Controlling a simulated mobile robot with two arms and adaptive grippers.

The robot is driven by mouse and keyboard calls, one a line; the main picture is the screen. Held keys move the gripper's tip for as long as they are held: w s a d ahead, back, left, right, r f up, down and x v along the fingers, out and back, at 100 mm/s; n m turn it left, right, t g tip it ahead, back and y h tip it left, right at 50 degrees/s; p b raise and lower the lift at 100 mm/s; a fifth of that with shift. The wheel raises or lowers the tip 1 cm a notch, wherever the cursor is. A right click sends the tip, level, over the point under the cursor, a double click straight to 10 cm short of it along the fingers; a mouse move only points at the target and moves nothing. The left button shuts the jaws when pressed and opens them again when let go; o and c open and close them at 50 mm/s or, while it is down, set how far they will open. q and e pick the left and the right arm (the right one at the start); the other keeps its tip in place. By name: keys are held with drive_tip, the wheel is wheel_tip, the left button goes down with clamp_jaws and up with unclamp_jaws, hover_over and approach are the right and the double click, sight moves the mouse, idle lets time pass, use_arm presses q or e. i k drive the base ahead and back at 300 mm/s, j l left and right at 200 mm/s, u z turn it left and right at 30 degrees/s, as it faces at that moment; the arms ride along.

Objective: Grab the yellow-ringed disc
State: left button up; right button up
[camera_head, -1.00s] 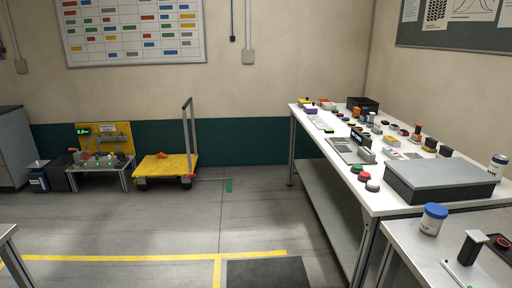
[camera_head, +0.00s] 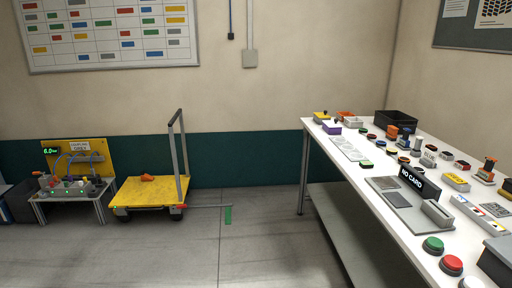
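I cannot make out a yellow-ringed disc for certain. Several small round pieces, dark, red and green, stand on the white table (camera_head: 388,213) at the right, too small to show a ring clearly. A dark round piece with a red top (camera_head: 371,137) is among them, towards the back. Neither of my grippers shows in the head view.
A card reader (camera_head: 411,203) marked "NO CARD" and green (camera_head: 433,245) and red (camera_head: 451,265) buttons are on the table's near part. A black bin (camera_head: 395,121) stands at its back. A yellow cart (camera_head: 150,192) is by the wall. The floor between is clear.

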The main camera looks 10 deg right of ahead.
sight(394, 151)
drive_tip(key=i+z, duration=0.15)
drive_tip(key=i, duration=0.4)
drive_tip(key=i+j+z, duration=0.15)
drive_tip(key=i, duration=0.45)
drive_tip(key=i+j+z, duration=0.15)
drive_tip(key=i, duration=0.4)
drive_tip(key=j, duration=0.1)
